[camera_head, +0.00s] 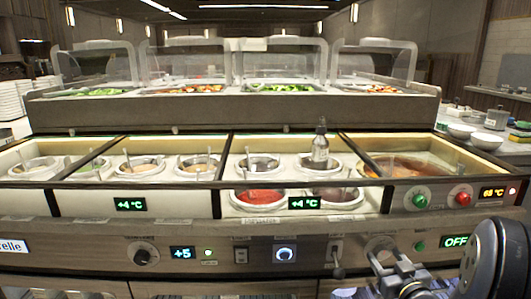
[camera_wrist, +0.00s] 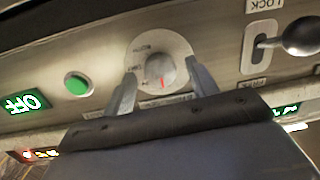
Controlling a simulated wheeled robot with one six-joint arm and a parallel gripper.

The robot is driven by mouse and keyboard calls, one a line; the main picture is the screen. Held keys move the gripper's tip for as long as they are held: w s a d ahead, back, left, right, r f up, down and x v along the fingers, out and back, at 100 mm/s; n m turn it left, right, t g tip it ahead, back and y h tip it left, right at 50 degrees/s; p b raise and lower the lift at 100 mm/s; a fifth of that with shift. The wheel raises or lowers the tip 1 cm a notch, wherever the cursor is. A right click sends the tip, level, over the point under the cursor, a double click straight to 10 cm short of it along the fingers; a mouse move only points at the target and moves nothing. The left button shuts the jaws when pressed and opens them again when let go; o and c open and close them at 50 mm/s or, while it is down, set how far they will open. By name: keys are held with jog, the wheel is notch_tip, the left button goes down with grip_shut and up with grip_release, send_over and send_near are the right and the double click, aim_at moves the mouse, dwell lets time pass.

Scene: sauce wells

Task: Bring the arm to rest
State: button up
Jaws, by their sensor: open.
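My gripper (camera_head: 385,257) is at the lower right in the head view, in front of the counter's control panel. Its two fingers are spread apart in the wrist view (camera_wrist: 160,68), with nothing held between them. A round dial (camera_wrist: 160,72) with a red pointer shows between the fingertips. In the head view this dial (camera_head: 380,243) is partly covered by my gripper. I cannot tell how much gap there is between fingertips and dial.
A green button (camera_head: 419,246) and a lit OFF display (camera_head: 456,241) sit to the right of the dial. A lever (camera_head: 337,258) marked LOCK in the wrist view (camera_wrist: 300,37) is to its left. Sauce wells, a bottle (camera_head: 320,147) and a glass-covered salad bar stand behind the panel.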

jog(key=m+p, duration=0.1)
jog(key=m, duration=0.1)
jog(key=shift+m+p, duration=0.4)
dwell(0.3)
